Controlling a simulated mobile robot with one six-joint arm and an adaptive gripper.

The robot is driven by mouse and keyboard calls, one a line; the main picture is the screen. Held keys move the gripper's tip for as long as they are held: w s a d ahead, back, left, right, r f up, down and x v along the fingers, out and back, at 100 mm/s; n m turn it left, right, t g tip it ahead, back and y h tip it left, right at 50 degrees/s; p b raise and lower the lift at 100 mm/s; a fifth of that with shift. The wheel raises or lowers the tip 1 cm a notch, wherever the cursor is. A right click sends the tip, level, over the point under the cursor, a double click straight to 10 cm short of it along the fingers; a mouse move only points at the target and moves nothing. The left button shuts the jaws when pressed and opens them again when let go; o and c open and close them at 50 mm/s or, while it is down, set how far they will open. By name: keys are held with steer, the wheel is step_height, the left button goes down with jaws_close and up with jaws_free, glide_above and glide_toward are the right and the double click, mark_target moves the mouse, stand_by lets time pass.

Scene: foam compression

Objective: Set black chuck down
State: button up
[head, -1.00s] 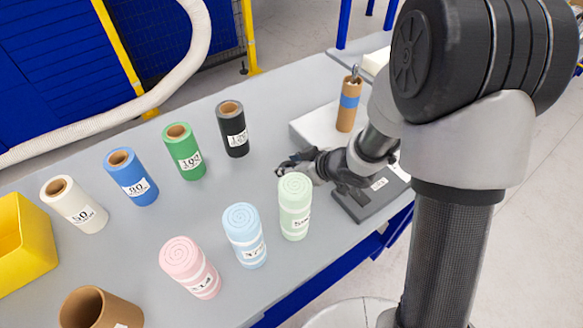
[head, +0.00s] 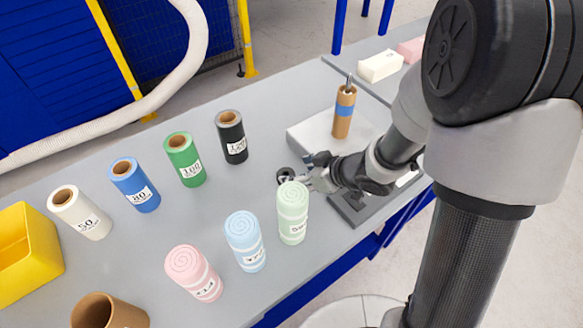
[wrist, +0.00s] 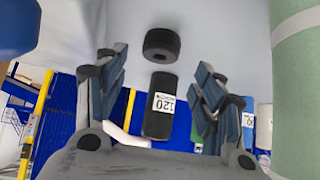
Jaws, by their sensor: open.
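The black chuck (head: 285,175) is a short dark ring lying on the grey table, just behind the pale green foam roll. It also shows in the wrist view (wrist: 161,45), beyond my fingertips and between their lines. My gripper (head: 308,171) is just right of the chuck in the head view, low over the table. In the wrist view my gripper (wrist: 162,62) has its fingers spread wide with nothing between them. A small gap seems to separate the fingertips from the chuck.
The pale green foam roll (head: 293,212) stands close to my gripper. The black 120 roll (head: 232,137) stands behind the chuck. A dark grey device (head: 350,208) is under my arm.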

steer(key=s+d+r+m+t+h+p, duration=0.1)
steer(key=s+d+r+m+h, duration=0.2)
steer(key=d+r, duration=0.55)
steer(key=s+d+r+m+t+h+p, duration=0.1)
steer(key=s+d+r+m+h, duration=0.15)
steer(key=d+r+h, duration=0.55)
steer(key=s+a+r+m+g+y, duration=0.1)
steer(key=s+a+r+g+y, duration=0.1)
steer(key=s, duration=0.6)
steer(key=s+a+r+m+g+y, duration=0.1)
steer(key=s+a+r+m+y, duration=0.1)
steer(key=s, duration=0.6)
steer(key=shift+s+a+r+g+y, duration=0.35)
steer(key=shift+a+r, duration=0.45)
steer(key=shift+a, duration=0.45)
